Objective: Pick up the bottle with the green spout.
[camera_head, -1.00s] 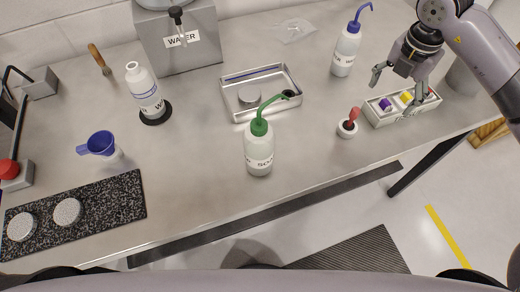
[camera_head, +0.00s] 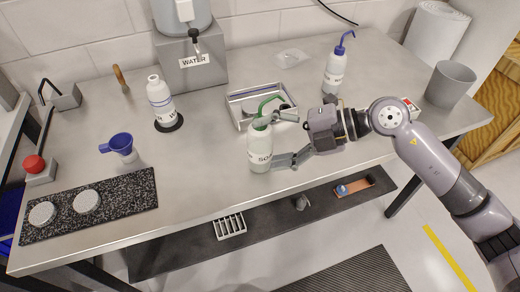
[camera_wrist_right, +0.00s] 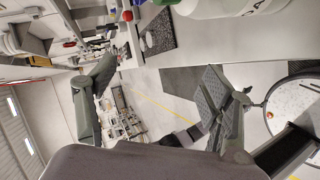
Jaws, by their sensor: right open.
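The white bottle with the green spout (camera_head: 259,152) stands upright on the steel bench near its front edge. Its curved green spout (camera_head: 264,103) is partly covered by a finger. My right gripper (camera_head: 271,141) is open at the bottle's right side, one finger by the bottle's neck and the other by its lower body. I cannot tell whether they touch it. In the right wrist view a white bottle body with dark letters (camera_wrist_right: 215,8) shows at the top edge, and the open fingers (camera_wrist_right: 157,70) are below it with nothing between them. My left gripper is not in view.
Behind the bottle is a metal tray (camera_head: 236,111). A blue-spout bottle (camera_head: 334,74) stands at the back right, a white bottle (camera_head: 159,100) on a dark disc to the left.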

